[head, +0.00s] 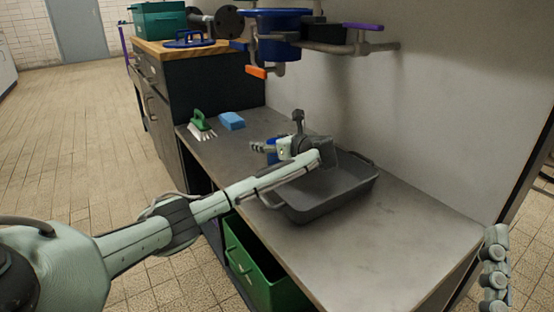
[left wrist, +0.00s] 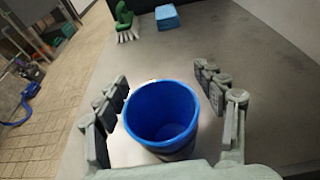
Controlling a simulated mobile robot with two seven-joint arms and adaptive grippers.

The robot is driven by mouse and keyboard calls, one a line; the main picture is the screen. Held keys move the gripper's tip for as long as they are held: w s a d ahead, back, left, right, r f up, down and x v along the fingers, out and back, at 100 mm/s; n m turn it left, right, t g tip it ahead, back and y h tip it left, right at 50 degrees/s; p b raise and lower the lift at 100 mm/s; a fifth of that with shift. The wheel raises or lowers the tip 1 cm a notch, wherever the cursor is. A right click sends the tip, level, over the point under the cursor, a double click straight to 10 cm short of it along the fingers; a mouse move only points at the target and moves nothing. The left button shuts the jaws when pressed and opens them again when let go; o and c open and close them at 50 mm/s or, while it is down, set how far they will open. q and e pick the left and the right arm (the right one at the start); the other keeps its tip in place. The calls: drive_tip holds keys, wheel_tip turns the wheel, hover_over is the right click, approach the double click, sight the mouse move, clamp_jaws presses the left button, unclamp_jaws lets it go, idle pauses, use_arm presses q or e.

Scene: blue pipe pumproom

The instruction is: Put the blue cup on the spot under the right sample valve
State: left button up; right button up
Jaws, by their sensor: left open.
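The blue cup (left wrist: 163,112) stands upright on the grey counter, its open rim showing in the left wrist view. In the head view only a bit of the cup (head: 271,157) shows behind my left gripper (head: 278,136). That gripper is open, with one finger on each side of the cup; the left wrist view shows the fingers (left wrist: 163,80) apart. An overhead pipe carries a valve with a purple handle (head: 363,26) at right and one with an orange handle (head: 257,72) at left. I cannot make out a spot under them. My right gripper (head: 495,270) shows partly at the right edge.
A grey tray (head: 345,199) lies on the counter (head: 410,250) beside my left wrist. A green brush (head: 200,122) and blue sponge (head: 231,120) lie farther back. A green crate (head: 262,272) is below. The counter's right front is clear.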

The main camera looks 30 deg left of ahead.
use_arm(q)
drive_tip(key=c, duration=1.2)
drive_tip(key=shift+r, duration=0.1)
drive_tip(key=shift+c, duration=0.4)
